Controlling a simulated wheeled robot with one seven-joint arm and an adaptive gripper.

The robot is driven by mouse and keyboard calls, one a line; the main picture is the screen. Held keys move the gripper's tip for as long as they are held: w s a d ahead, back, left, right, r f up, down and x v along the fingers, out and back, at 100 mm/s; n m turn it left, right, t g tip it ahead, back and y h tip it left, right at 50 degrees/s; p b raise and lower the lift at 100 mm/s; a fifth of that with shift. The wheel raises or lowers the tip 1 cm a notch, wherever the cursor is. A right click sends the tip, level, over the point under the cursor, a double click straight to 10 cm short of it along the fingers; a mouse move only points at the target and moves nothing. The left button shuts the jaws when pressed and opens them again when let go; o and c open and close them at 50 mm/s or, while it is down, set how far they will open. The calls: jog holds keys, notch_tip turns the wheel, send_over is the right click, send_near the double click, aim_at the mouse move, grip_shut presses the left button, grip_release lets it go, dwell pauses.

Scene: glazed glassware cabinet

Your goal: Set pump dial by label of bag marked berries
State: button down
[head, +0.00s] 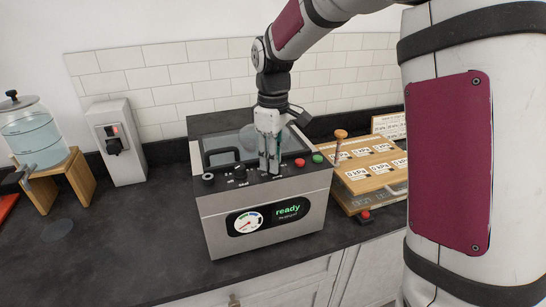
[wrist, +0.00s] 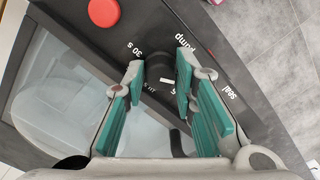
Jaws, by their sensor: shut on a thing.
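The vacuum machine (head: 270,221) stands on the dark counter with a lit "ready" display (head: 288,211) and a round gauge (head: 248,221). My gripper (head: 268,172) points down at its top control panel. In the wrist view, my gripper (wrist: 160,66) has its fingertips on either side of a dark round dial (wrist: 162,74) with a white mark, shut on it. "pump", "30 s" and other small marks surround it; "seal" is printed to the right. My gripper hides the dial in the head view. I cannot make out a bag marked berries.
A red button (head: 300,162) and green button (head: 318,158) sit right of my gripper. A wooden-topped case (head: 366,194) with kPa cards stands to the right, a wall switch box (head: 116,142) and water dispenser (head: 33,131) to the left. The front-left counter is mostly clear.

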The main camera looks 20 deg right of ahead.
jog(key=shift+m, duration=0.3)
jog(key=m, duration=0.9)
dwell(0.5)
jog(key=shift+r, duration=0.1)
jog(key=c, duration=1.6)
grip_release()
